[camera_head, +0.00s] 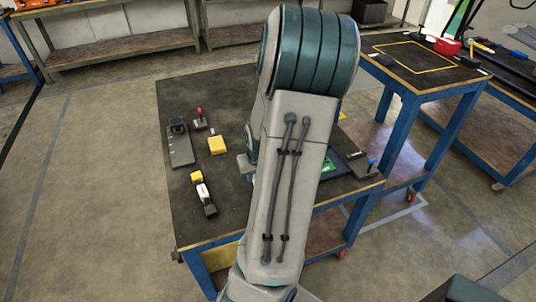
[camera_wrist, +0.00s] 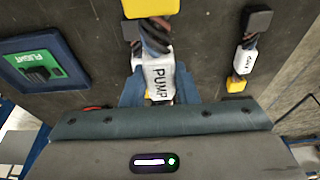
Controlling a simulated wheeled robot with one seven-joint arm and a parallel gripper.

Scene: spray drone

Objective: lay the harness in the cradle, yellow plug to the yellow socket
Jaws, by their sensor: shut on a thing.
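My gripper (camera_wrist: 160,92) is shut on a harness with a white PUMP body (camera_wrist: 158,78), seen in the wrist view. A blue finger lies on each side of the white body. Its dark braided cable (camera_wrist: 155,36) runs up the picture to a yellow plug (camera_wrist: 150,8) at the top edge. The harness's other end is hidden by my gripper. I cannot make out for sure which thing is the cradle, or a yellow socket.
A second harness (camera_head: 203,192), white with yellow and black ends, lies on the dark table (camera_head: 225,95); it also shows in the wrist view (camera_wrist: 242,62). A green FLIGHT piece (camera_wrist: 35,64) lies opposite.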

